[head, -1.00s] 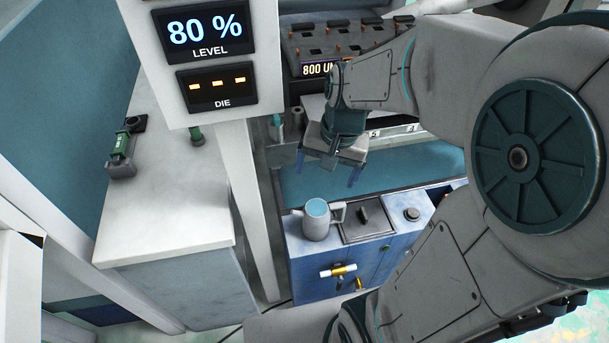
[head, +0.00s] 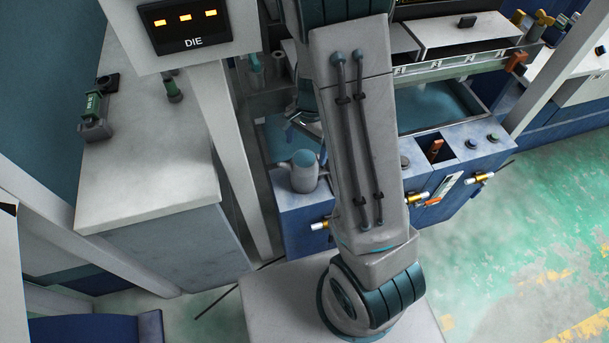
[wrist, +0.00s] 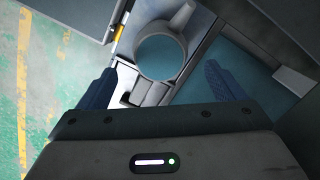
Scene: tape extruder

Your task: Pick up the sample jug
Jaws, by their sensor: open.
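The sample jug (head: 304,172) is a light grey jug with a teal top surface. It stands upright on the left end of the blue machine's top. In the wrist view the jug (wrist: 162,52) is seen from above, with a grey part projecting at its top right. My gripper (wrist: 165,85) is open, with one dark blue finger on each side of the picture. The jug shows between and beyond the fingertips, and nothing is held. In the head view my gripper (head: 305,125) is just above and behind the jug, mostly hidden by my arm.
The blue machine (head: 300,205) has valve handles (head: 320,225) on its front and a water trough (head: 440,105) behind. A white counter (head: 145,175) with a green device (head: 95,112) stands left. A white post (head: 228,140) rises left of the jug. Green floor lies open at right.

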